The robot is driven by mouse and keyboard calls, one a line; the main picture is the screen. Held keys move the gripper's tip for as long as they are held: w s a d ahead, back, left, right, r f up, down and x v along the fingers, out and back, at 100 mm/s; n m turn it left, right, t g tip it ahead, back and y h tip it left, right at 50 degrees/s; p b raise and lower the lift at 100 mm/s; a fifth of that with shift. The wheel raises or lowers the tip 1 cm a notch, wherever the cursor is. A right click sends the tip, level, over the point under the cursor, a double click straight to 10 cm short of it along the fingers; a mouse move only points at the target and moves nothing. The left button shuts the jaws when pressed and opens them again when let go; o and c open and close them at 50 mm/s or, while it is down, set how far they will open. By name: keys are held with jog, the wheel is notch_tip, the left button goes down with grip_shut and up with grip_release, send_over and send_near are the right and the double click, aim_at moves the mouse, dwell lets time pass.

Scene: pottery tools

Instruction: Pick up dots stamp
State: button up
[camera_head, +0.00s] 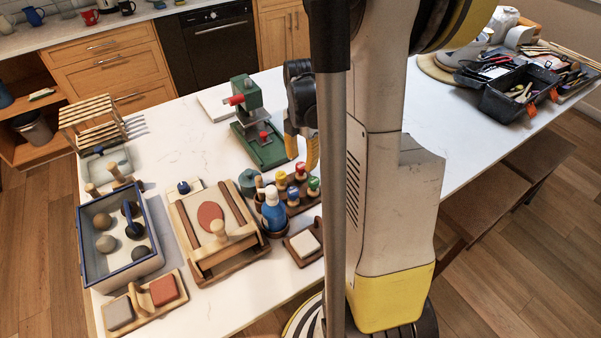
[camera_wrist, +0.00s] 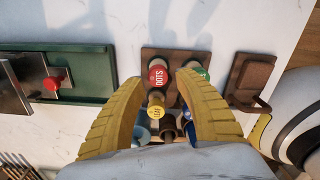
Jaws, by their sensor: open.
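The dots stamp (camera_wrist: 158,77) has a red round top lettered "DOTS" in the wrist view. It stands upright in a dark wooden holder (camera_wrist: 172,54) with yellow (camera_wrist: 155,108), green (camera_wrist: 203,73) and blue-topped stamps. In the head view the red stamp (camera_head: 300,167) is at the back of that group. My gripper (camera_wrist: 161,80) has two yellow fingers, spread open, with nothing held between them. In the wrist view the red stamp appears between the fingers, with the yellow one nearer the palm. Contact cannot be told. The right finger partly hides the green stamp.
A green press (camera_head: 258,130) stands behind the stamps. A blue bottle (camera_head: 273,210) and a slab-roller-like wooden board (camera_head: 190,215) are to the left. A small wooden block with a white pad (camera_head: 304,243) lies in front. Bare white tabletop (camera_head: 180,130) is at the back left.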

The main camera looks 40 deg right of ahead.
aim_at(301, 165)
notch_tip(301, 165, down, 5)
jog(key=shift+w+r+b, duration=0.15)
jog(key=shift+b, duration=0.65)
jog(key=shift+r, duration=0.1)
grip_shut()
